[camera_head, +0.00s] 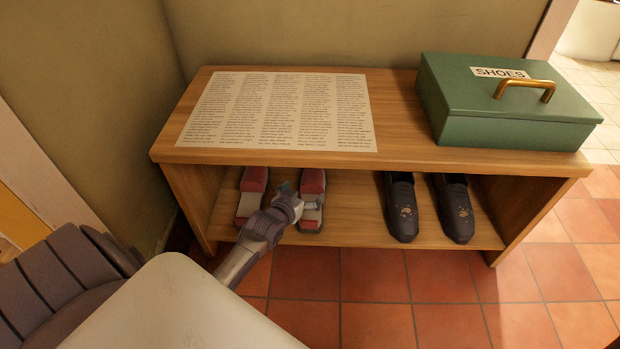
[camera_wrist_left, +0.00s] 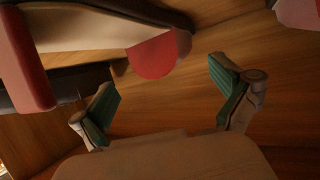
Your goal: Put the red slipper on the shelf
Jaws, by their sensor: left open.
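Two red and pale grey slippers stand on the lower shelf (camera_head: 348,222) of the wooden bench, a left one (camera_head: 252,195) and a right one (camera_head: 312,183). My left gripper (camera_head: 291,194) reaches in at the shelf's front, between the two slippers, and hides part of the right one's inner side. In the left wrist view the gripper (camera_wrist_left: 164,80) is open with nothing between its green pads. A slipper (camera_wrist_left: 152,57) with a red rounded end lies just beyond the fingertips there. Part of another reddish piece (camera_wrist_left: 298,12) shows at the top right corner. My right gripper is out of view.
A pair of dark shoes, one left (camera_head: 401,210) and one right (camera_head: 455,212), stands on the shelf's right half. The bench top (camera_head: 395,105) above holds a printed sheet (camera_head: 280,110) and a green "SHOES" box (camera_head: 510,105). Free shelf room lies between the pairs.

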